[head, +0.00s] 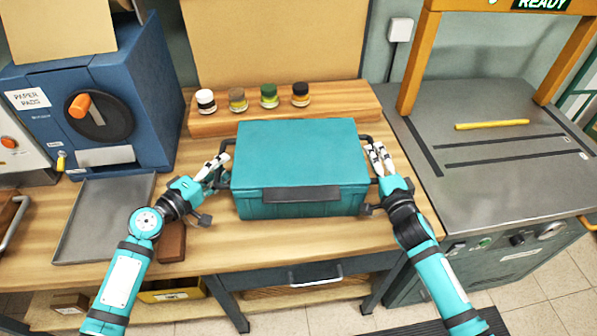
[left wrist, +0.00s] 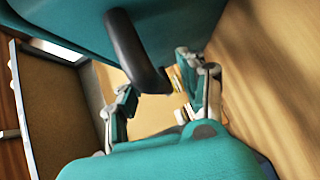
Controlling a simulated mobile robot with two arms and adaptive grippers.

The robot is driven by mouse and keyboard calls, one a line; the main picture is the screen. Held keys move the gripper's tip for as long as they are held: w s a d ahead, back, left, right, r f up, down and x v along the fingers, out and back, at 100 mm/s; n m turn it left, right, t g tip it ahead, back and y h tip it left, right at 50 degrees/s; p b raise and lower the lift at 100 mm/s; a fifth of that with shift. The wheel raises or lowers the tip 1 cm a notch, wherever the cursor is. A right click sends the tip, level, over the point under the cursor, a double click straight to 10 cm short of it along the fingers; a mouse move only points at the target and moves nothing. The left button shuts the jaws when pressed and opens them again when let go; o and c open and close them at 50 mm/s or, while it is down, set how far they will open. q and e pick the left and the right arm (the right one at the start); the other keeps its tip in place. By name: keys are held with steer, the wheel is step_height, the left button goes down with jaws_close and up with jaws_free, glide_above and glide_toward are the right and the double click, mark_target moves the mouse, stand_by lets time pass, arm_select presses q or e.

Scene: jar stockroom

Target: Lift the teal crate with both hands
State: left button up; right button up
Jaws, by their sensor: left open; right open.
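The teal crate (head: 300,152), lid shut, sits on the wooden table in the middle of the head view. It has a dark handle at each side and a dark front panel (head: 288,194). My left gripper (head: 219,168) is open at the crate's left side, beside the left handle (head: 223,179). In the left wrist view the handle (left wrist: 130,45) reaches between the parted fingers of my left gripper (left wrist: 166,98), not gripped. My right gripper (head: 379,158) is open at the right side, by the right handle, which it partly hides.
Several small jars (head: 269,95) stand on a wooden riser (head: 330,100) behind the crate. A blue machine (head: 95,100) and a grey tray (head: 105,215) are at left. A grey-topped press (head: 480,170) with a yellow bar (head: 492,125) is at right.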

arm_select(q)
jaws_close()
arm_select(e)
jaws_close()
